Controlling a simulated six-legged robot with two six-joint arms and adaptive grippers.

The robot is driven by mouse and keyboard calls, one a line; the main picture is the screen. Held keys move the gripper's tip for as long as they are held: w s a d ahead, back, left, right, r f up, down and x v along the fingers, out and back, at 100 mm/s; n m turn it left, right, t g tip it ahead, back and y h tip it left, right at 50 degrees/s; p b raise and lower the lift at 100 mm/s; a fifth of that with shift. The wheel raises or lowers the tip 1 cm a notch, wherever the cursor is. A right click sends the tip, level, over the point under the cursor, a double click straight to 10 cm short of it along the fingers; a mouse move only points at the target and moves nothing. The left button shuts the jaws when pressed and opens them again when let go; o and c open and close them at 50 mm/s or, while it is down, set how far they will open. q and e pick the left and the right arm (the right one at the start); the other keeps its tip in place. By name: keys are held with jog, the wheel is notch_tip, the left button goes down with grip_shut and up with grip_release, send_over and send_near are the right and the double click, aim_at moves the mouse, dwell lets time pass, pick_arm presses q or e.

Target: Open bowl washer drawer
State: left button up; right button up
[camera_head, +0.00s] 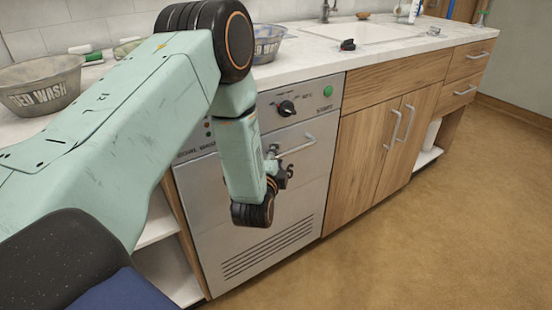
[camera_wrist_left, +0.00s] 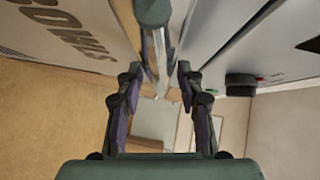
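The bowl washer (camera_head: 322,98) is a grey front set into the counter, with a dial, a green button and a vent grille. Its light bar handle (camera_head: 298,146) crosses the front below the controls; the drawer front looks flush in the head view. My left gripper (camera_head: 282,168) is at this handle, which my arm partly covers. In the left wrist view the left gripper's (camera_wrist_left: 158,72) two fingers stand apart, with a narrow bar, seemingly the handle (camera_wrist_left: 157,60), between them. I cannot tell whether they touch it. My right gripper is not in view.
A bowl marked BED WASH (camera_head: 40,88) and another bowl (camera_head: 268,45) stand on the counter (camera_head: 310,60). Wooden cabinet doors (camera_head: 385,140) are right of the washer, and open shelves (camera_head: 160,220) left. The floor (camera_head: 450,220) in front is clear.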

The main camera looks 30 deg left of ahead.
pick_arm(q)
grip_shut()
jog(key=shift+r, duration=0.1)
dwell(0.5)
